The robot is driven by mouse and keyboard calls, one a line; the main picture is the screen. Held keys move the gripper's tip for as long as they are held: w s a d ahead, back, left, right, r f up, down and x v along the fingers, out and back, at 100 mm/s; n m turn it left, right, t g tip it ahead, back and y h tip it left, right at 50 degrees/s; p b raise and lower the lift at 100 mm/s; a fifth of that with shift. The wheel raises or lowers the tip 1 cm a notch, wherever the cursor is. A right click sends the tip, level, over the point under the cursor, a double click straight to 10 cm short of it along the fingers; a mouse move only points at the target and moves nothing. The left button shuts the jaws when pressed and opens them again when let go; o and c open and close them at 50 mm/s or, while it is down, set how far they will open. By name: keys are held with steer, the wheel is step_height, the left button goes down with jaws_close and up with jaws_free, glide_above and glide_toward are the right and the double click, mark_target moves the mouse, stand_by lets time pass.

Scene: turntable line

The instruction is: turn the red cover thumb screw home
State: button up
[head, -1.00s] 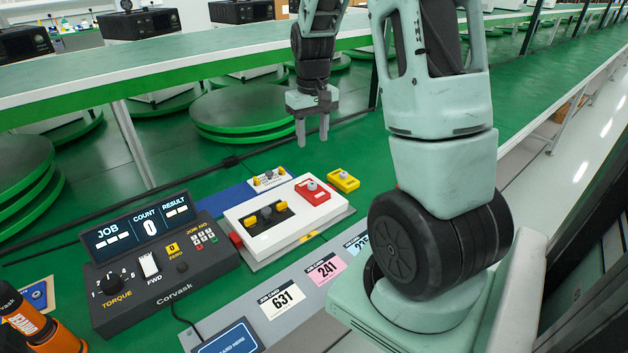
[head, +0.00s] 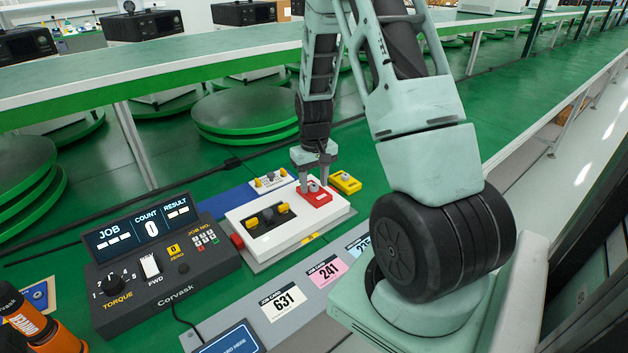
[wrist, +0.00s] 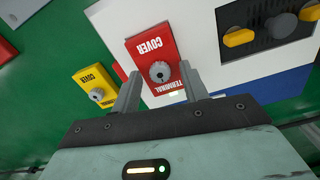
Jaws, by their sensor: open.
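The red cover (head: 315,194) sits on the right part of the white unit (head: 270,238), with a grey thumb screw (head: 314,185) standing at its middle. In the wrist view the red cover (wrist: 150,55) reads "TERMINAL COVER" and its knurled grey screw (wrist: 160,72) shows whole. My gripper (head: 315,180) is over the red cover in the head view. I cannot tell how high the fingertips are above the cover.
A yellow cover (head: 345,181) with its own grey screw lies just right of the red one. A small white block with yellow knobs (head: 270,180) stands behind the unit. A dark torque controller (head: 160,265) is at the left, and job cards (head: 283,300) lie in front.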

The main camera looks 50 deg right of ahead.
jaws_close()
steer(key=shift+m, duration=0.6)
steer(key=m+p, duration=0.2)
steer(key=m, duration=0.2)
steer(key=shift+r+m, duration=0.1)
steer(key=shift+m, duration=0.3)
steer(key=m+p, duration=0.1)
steer(key=m, duration=0.4)
steer(key=shift+m+p, duration=0.4)
jaws_free()
